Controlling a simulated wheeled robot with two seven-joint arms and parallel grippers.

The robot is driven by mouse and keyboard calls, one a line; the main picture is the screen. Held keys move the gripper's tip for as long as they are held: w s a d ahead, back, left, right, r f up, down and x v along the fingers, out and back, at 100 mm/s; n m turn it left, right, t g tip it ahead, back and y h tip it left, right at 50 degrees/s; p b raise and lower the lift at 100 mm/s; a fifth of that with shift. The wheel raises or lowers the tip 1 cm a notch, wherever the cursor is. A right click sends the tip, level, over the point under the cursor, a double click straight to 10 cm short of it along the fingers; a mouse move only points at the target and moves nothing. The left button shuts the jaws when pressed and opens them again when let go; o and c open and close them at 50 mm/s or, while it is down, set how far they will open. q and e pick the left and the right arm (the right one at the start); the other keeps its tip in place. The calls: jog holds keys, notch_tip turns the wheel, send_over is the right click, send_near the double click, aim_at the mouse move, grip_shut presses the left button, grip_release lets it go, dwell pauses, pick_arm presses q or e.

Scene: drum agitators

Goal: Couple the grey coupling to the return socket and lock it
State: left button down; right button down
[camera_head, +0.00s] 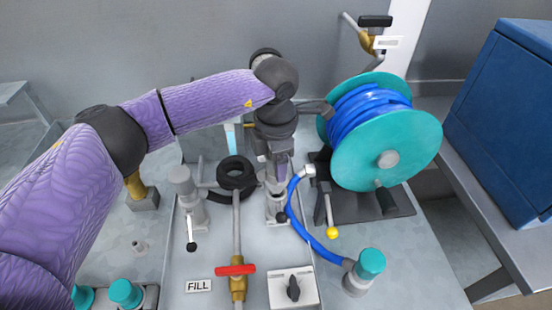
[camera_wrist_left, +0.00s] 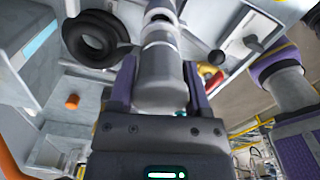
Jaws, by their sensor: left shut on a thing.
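My left gripper (camera_head: 279,160) comes in from the left and points down over the panel. In the left wrist view its two purple fingers (camera_wrist_left: 162,92) are closed on the grey coupling (camera_wrist_left: 160,82), a grey cylinder. The coupling lines up with a lighter grey piece beyond it. In the head view a grey post (camera_head: 277,206), apparently the return socket, stands directly under the gripper, with a black-knobbed lever low beside it. The gripper largely hides the coupling there, and I cannot tell whether it is seated or locked. My right gripper is in neither view.
A black hose coil (camera_head: 236,172) lies left of the gripper, beside another grey post (camera_head: 186,192) with a lever. Right are a teal reel (camera_head: 414,152) of blue hose and a yellow-knobbed lever (camera_head: 331,216). A red-handled valve (camera_head: 236,270) and teal-capped fitting (camera_head: 370,262) stand in front.

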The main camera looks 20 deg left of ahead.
pick_arm(q)
jog(key=shift+f, duration=0.15)
jog(key=shift+f+b, duration=0.85)
jog(key=shift+f, duration=0.2)
jog(key=shift+f, duration=0.4)
grip_release()
jog(key=shift+r, duration=0.15)
jog(key=shift+c, duration=0.2)
dwell(0.3)
notch_tip(320, 180, up, 10)
jog(key=p, duration=0.7)
